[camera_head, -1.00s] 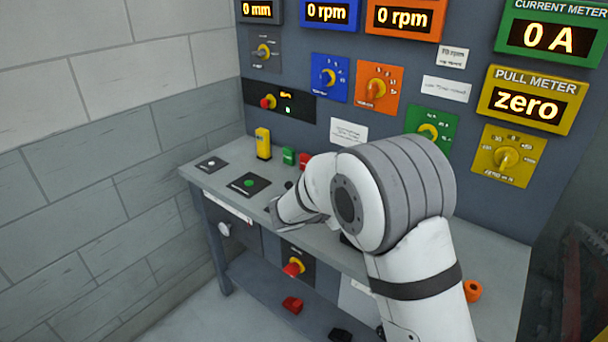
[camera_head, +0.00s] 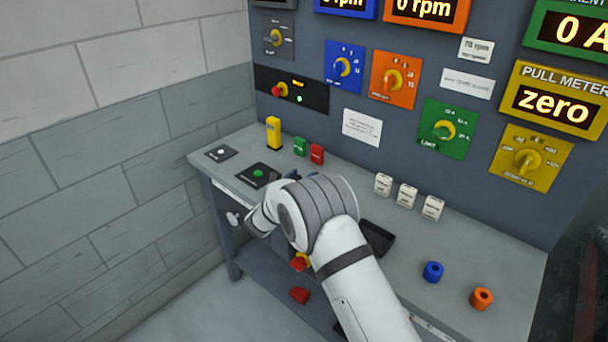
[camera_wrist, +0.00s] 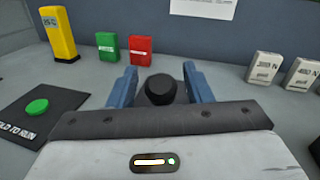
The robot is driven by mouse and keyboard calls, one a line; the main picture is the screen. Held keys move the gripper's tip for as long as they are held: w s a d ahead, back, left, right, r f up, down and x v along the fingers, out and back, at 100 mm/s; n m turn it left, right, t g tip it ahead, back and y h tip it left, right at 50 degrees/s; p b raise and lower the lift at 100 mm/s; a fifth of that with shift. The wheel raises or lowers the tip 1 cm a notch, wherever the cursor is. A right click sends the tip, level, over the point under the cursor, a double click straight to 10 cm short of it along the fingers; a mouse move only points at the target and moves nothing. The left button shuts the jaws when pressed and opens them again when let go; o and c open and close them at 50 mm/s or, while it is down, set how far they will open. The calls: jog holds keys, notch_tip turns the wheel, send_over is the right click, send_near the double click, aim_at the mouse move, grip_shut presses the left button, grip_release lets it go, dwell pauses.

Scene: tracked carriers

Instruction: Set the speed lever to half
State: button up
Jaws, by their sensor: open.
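A black round knob (camera_wrist: 160,89), which looks like the top of the speed lever, stands between the fingers of my gripper (camera_wrist: 159,78) in the wrist view. My gripper is open, with one blue finger on each side of the knob and a gap on both sides. The lever's shaft, slot and any scale marks are hidden behind the gripper body, so its setting cannot be read. In the head view my arm covers most of the gripper and lever.
A yellow block (camera_head: 273,133), a green block (camera_head: 299,146) and a red block (camera_head: 317,154) stand behind the lever. A green button (camera_head: 258,174) sits on a black plate to the left. White blocks (camera_head: 407,195), a black tray (camera_head: 376,237) and blue (camera_head: 433,271) and orange (camera_head: 482,298) rings lie right.

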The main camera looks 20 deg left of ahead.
jog(key=shift+w+d, duration=0.15)
jog(key=shift+w, duration=0.35)
jog(key=shift+c, duration=0.4)
